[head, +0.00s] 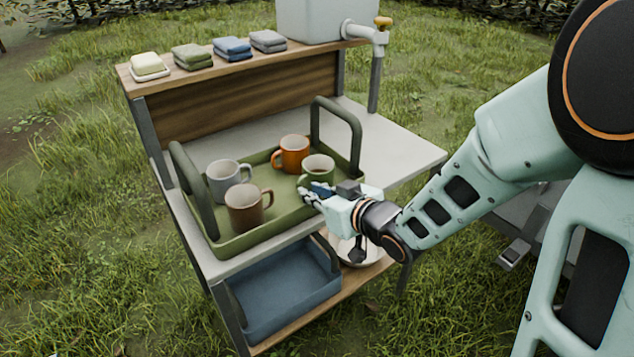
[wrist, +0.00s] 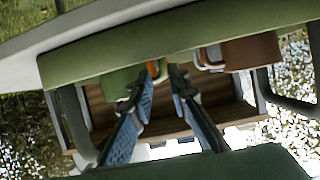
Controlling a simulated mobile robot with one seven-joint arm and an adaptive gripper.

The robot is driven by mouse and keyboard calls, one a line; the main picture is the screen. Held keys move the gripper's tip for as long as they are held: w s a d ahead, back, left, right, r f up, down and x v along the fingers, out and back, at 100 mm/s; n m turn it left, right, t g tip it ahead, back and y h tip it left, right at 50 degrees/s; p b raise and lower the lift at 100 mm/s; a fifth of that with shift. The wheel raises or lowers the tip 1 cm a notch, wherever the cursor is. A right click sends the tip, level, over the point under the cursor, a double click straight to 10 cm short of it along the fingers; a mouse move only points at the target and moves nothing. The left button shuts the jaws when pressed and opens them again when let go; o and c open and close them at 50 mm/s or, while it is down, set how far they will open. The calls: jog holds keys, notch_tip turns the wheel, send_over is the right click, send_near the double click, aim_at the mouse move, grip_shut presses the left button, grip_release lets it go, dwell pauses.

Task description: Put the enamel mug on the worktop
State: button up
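Several mugs stand in a green tray (head: 265,228): a grey-white mug (head: 223,183), a brown mug (head: 245,210), an orange mug (head: 291,155) and a green mug (head: 318,168). I cannot tell from the pictures which one is enamel. The tray sits on the pale worktop (head: 395,150). My gripper (head: 308,193) is low at the tray's front edge, beside the green mug. In the wrist view, my fingers (wrist: 162,80) are apart, close to the green mug (wrist: 118,84); its handle is not clearly visible. The brown mug (wrist: 252,52) is on the other side.
Tall tray handles (head: 347,125) rise at both ends. The worktop right of the tray is bare. Folded cloths (head: 232,48) and a water tank (head: 312,20) with a tap (head: 382,24) are on the back shelf. A blue tray (head: 285,290) and a pale bowl (head: 345,249) are below.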

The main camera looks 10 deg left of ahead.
aim_at(314, 180)
jog(key=b+x, duration=0.1)
jog(key=x, duration=0.3)
jog(key=shift+a+f, duration=0.3)
jog(key=shift+f, duration=0.05)
jog(key=shift+w+a+f, duration=0.1)
jog(key=shift+w+a, duration=0.1)
jog(key=shift+w, duration=0.05)
grip_shut()
